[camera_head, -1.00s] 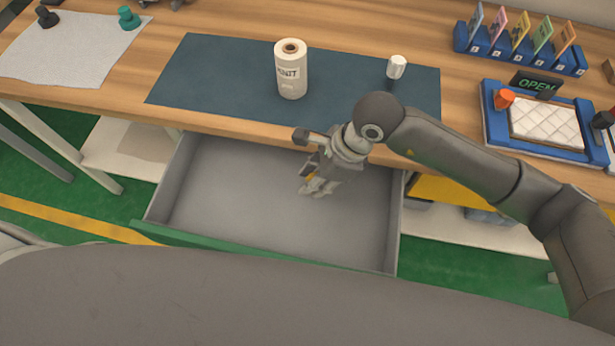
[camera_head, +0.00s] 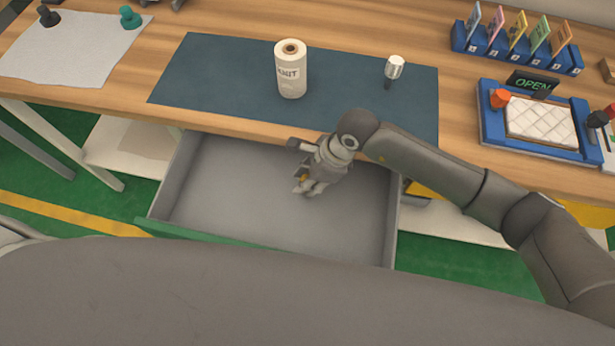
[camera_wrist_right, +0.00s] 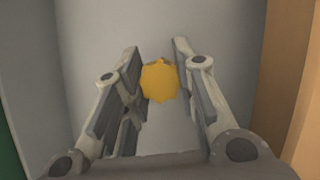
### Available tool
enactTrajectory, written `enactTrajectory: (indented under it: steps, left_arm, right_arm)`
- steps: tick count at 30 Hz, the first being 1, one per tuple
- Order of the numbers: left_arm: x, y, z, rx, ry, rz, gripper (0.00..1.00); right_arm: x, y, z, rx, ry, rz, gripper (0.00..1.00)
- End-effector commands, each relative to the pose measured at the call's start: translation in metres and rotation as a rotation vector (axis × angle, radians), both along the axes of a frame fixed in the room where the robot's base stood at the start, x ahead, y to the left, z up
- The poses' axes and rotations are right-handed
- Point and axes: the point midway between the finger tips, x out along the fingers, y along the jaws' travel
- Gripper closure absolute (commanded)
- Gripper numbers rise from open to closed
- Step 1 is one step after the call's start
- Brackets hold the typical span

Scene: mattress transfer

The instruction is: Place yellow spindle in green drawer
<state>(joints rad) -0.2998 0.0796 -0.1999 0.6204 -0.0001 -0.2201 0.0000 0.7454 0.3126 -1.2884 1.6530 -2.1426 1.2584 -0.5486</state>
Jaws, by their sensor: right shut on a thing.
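My right gripper (camera_head: 304,187) is shut on the yellow spindle and points down over the open drawer. In the right wrist view the yellow spindle (camera_wrist_right: 159,82) shows as a round yellow end between the two fingers (camera_wrist_right: 160,75). The green drawer (camera_head: 245,195) is pulled out below the table, with a grey inside and a green front. Its visible floor looks empty. I cannot tell whether the spindle touches the floor. My left gripper is not in view.
The wooden table edge (camera_head: 240,122) overhangs the drawer's back. On the dark blue mat (camera_head: 220,80) stand a white thread cone (camera_head: 291,72) and a white-topped tool (camera_head: 394,68). A blue tray with a quilted white pad (camera_head: 541,119) lies at the right.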

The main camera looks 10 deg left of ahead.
Motion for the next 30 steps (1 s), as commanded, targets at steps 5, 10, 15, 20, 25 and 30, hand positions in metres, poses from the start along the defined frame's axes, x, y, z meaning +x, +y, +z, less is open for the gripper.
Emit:
enactTrajectory:
  steps: [5, 10, 15, 20, 25, 30]
  left_arm:
    - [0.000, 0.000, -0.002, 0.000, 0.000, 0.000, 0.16]
    - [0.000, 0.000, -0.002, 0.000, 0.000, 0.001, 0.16]
    - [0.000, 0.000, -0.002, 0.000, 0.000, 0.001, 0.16]
    - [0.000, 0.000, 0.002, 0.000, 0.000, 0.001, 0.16]
    - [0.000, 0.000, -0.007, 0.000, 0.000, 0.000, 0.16]
    - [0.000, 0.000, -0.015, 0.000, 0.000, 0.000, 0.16]
  right_arm:
    - [0.000, 0.000, -0.002, 0.000, 0.000, 0.000, 0.61]
    - [0.000, 0.000, -0.002, -0.001, 0.000, 0.000, 0.52]
    - [0.000, 0.000, -0.002, -0.001, 0.000, -0.001, 0.52]
    - [0.000, -0.001, 0.003, 0.000, -0.001, 0.000, 0.52]
    - [0.003, -0.012, 0.026, 0.000, -0.005, 0.000, 0.52]
    - [0.006, -0.026, 0.061, 0.001, -0.007, 0.000, 0.52]
